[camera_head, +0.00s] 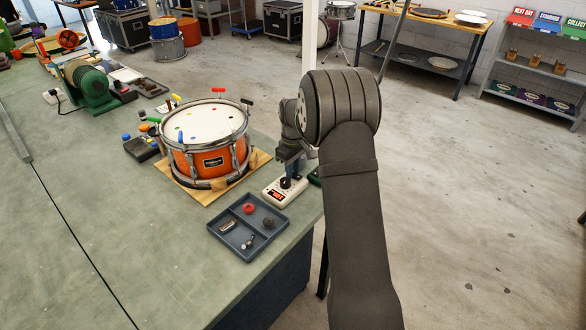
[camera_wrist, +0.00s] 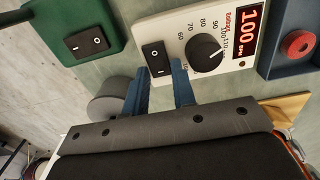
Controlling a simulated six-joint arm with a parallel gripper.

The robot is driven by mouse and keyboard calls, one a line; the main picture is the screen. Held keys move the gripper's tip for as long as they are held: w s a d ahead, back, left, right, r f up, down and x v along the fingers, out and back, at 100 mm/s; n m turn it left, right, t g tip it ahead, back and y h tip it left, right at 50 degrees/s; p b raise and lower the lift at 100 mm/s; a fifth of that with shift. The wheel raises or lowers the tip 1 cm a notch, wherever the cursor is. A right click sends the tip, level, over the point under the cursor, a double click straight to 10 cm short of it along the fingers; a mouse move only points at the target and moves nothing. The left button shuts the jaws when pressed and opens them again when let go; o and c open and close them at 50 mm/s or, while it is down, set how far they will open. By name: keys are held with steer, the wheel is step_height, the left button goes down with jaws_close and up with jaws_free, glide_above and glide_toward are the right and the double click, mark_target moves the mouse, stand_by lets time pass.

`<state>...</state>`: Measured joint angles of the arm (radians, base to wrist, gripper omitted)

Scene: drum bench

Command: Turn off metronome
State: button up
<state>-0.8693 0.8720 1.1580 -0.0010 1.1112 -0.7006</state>
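The white metronome (camera_wrist: 222,22) is at the top of the wrist view. Its lit red display (camera_wrist: 250,32) reads 100 BPM, and a black round dial (camera_wrist: 203,53) sits beside it. The metronome's black rocker switch (camera_wrist: 155,57) is marked I and O; I cannot tell which side is pressed. My gripper (camera_wrist: 160,70) has two blue fingers apart with nothing between them, just below the rocker switch. Whether they touch the metronome is unclear. In the head view the metronome (camera_head: 277,195) stands near the bench's right edge, with my gripper (camera_head: 292,168) over its rear part.
A green box (camera_wrist: 95,23) with a similar I/O rocker lies left of the metronome in the wrist view. A grey tray (camera_head: 217,232) with a red piece and small parts lies in front of it. An orange drum (camera_head: 209,163) stands left on a wooden board (camera_head: 203,197).

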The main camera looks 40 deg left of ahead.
jaws_close()
steer(key=shift+d+r+y, duration=0.1)
steer(key=shift+d+y, duration=0.1)
steer(key=shift+y, duration=0.55)
steer(key=shift+d+y, duration=0.2)
steer(key=shift+y, duration=0.55)
steer(key=shift+o, duration=1.3)
jaws_free()
steer(key=shift+r, duration=0.1)
steer(key=v, duration=1.7)
steer(key=shift+r, duration=0.1)
